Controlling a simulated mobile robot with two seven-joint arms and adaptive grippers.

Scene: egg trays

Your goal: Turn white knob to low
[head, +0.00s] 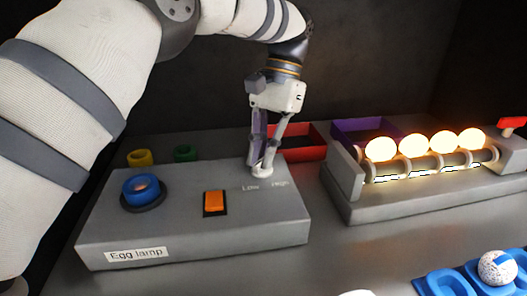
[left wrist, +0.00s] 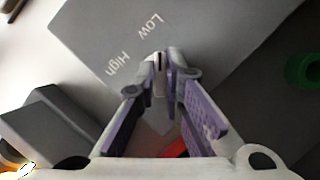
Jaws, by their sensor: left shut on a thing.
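The white knob (head: 263,172) stands on top of the grey Egg lamp box (head: 120,228), near its back right edge, behind the Low and High labels. My left gripper (head: 266,160) reaches down from above and is shut on the knob. In the left wrist view, the fingertips (left wrist: 163,65) pinch the knob (left wrist: 159,75), with the Low and High labels just beyond it. A narrow dark mark shows on the knob, but the fingers hide much of it and its exact setting is unclear. My right gripper is out of view.
Several glowing eggs (head: 414,146) sit on the roller stand at right. Red (head: 306,143) and purple (head: 350,130) bins stand behind. A blue egg tray (head: 447,284) is at front right.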

